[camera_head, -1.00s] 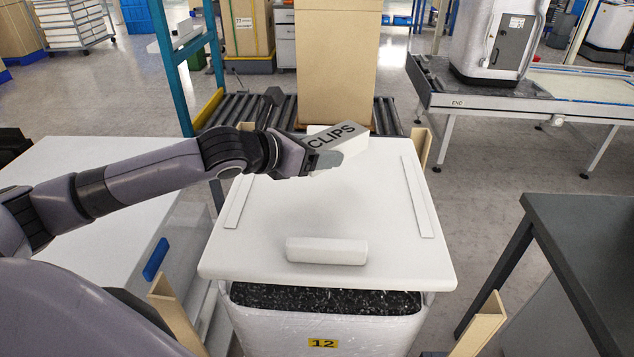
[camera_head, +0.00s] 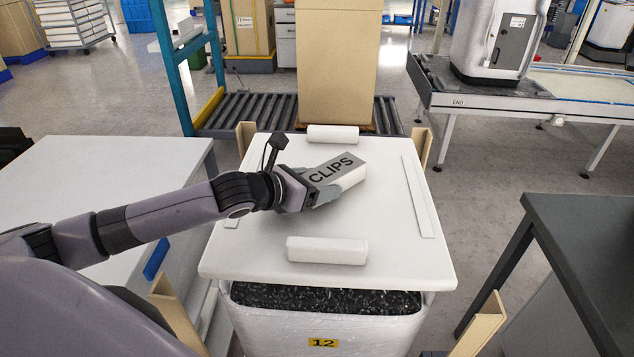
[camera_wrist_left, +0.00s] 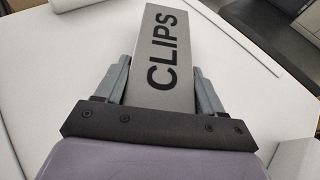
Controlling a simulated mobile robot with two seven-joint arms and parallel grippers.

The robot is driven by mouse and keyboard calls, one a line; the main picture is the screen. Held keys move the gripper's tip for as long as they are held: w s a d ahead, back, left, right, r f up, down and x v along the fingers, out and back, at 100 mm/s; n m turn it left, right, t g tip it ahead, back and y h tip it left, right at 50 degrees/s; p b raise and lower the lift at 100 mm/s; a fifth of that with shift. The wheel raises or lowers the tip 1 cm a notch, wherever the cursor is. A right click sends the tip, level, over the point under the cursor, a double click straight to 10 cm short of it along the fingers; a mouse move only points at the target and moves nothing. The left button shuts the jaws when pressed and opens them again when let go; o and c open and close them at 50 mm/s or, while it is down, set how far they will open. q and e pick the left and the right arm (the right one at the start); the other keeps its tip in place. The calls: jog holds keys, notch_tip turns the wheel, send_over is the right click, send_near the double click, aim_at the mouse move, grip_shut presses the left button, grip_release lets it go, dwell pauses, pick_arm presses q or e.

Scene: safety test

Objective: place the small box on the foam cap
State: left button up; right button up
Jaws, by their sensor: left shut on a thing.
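The small box (camera_head: 338,176) is grey on top with white sides and is marked CLIPS. My left gripper (camera_head: 327,187) is shut on it, one finger along each side, as the left wrist view also shows with the box (camera_wrist_left: 165,50) between the fingers (camera_wrist_left: 163,85). The foam cap (camera_head: 375,215) is a white slab on top of a wrapped bin marked 12. The box is over the middle of the cap, between the front and back raised blocks. I cannot tell whether its underside touches the cap. My right gripper is out of view.
White raised blocks stand at the cap's front (camera_head: 327,250) and back (camera_head: 333,134), with a thin strip (camera_head: 417,196) at the right. Tan corner posts (camera_head: 421,147) surround the cap. A white table (camera_head: 100,185) is left, a dark table (camera_head: 590,235) right.

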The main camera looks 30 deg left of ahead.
pick_arm(q)
jog(key=o, duration=1.1)
jog(key=shift+s+a+r, duration=0.25)
jog(key=shift+s, duration=0.2)
jog(key=b+v, duration=0.1)
jog(key=v, duration=0.7)
jog(key=shift+s+a+b, duration=0.15)
jog(key=shift+s+b, duration=0.1)
jog(key=shift+b, duration=0.1)
jog(key=shift+s+a+r, duration=0.2)
jog(key=shift+s+a, duration=0.15)
jog(key=shift+s, duration=0.1)
jog(key=shift+s+r+b, duration=0.25)
jog(key=shift+s+b, duration=0.1)
jog(key=shift+b, duration=0.1)
jog(key=shift+s+d+r, duration=0.15)
jog(key=shift+s, duration=0.1)
